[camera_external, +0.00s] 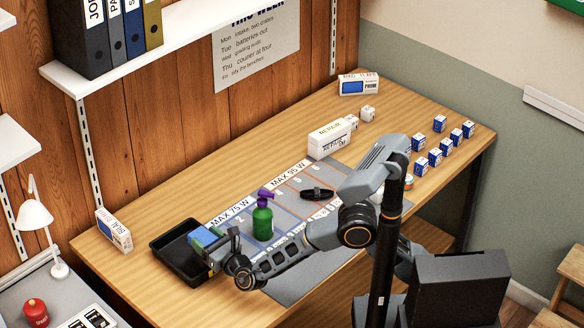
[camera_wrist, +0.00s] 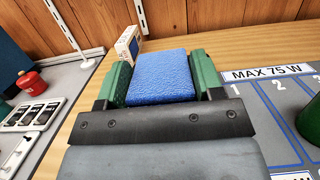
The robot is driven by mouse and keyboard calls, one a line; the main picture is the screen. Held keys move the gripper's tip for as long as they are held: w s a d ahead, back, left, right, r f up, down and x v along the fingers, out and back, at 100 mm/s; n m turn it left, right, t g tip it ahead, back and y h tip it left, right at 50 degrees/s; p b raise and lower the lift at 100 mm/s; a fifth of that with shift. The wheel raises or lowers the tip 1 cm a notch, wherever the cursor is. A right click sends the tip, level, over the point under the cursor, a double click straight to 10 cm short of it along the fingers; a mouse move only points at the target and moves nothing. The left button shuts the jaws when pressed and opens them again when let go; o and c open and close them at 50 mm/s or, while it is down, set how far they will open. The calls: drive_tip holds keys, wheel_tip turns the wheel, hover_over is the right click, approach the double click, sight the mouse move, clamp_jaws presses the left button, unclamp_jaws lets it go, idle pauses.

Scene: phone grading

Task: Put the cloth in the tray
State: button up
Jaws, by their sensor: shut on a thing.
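The blue cloth (camera_wrist: 160,78) has a rough surface and sits between the two green fingers of my gripper (camera_wrist: 161,74) in the wrist view. My gripper is shut on it. In the external view the blue cloth (camera_external: 203,236) shows at the gripper's end, over the black tray (camera_external: 165,247). The tray lies at the table's left end. I cannot tell whether the cloth touches the tray floor. The tray does not show in the wrist view.
A green spray bottle with a purple head (camera_external: 263,218) stands just right of my gripper on the marked grey mat (camera_external: 290,292). A white box (camera_external: 113,230) stands behind the tray. A black strap-like item (camera_external: 317,194) and several small blue-and-white boxes (camera_external: 440,123) lie farther right.

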drive_tip(key=shift+w+a+f, duration=0.1)
drive_tip(key=shift+a+f, duration=0.05)
drive_tip(key=shift+f, duration=0.1)
drive_tip(key=shift+a+f, duration=0.1)
drive_tip(key=shift+f, duration=1.45)
drive_tip(key=shift+f+b, duration=0.4)
drive_tip(key=shift+b, duration=0.25)
drive_tip(key=shift+f, duration=0.2)
drive_tip(key=o, duration=1)
drive_tip(key=shift+c, duration=0.2)
